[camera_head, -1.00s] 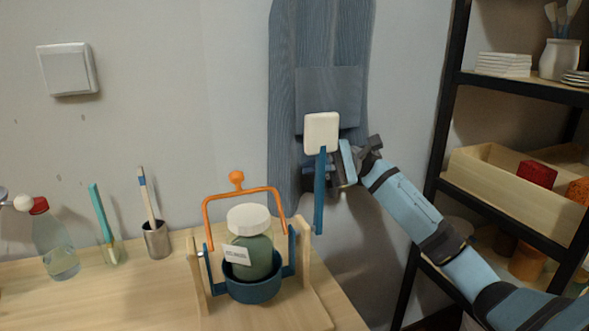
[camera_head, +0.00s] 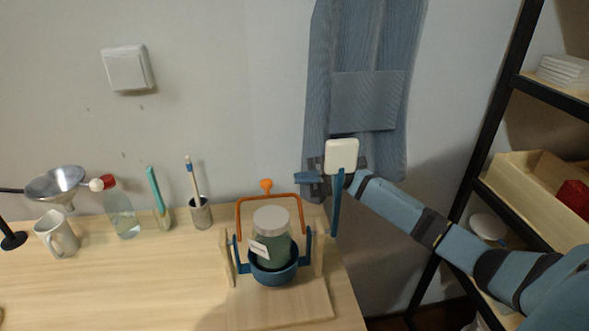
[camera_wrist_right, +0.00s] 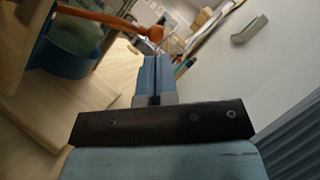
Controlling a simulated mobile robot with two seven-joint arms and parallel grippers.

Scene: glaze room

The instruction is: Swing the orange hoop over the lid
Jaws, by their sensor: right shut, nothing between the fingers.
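The orange hoop (camera_head: 285,198) stands up around a green jar (camera_head: 273,249), its crossbar above and behind the jar's pale lid (camera_head: 271,219). A round orange knob (camera_head: 267,185) tops it. The jar sits in a blue bowl (camera_head: 274,275) hung between wooden posts. My right gripper (camera_head: 299,178) is shut and empty, its fingers pointing left, a little right of the knob and apart from it. In the right wrist view the shut fingers (camera_wrist_right: 155,75) lie below the knob (camera_wrist_right: 155,34); the hoop and jar show at upper left. My left gripper is not in view.
A white pad (camera_head: 342,155) on an upright blue bar partly covers my right wrist. A blue apron (camera_head: 365,95) hangs behind. A cup with a brush (camera_head: 201,213), a bottle (camera_head: 121,217), a mug (camera_head: 57,235) and a funnel stand left. The table's front left is clear.

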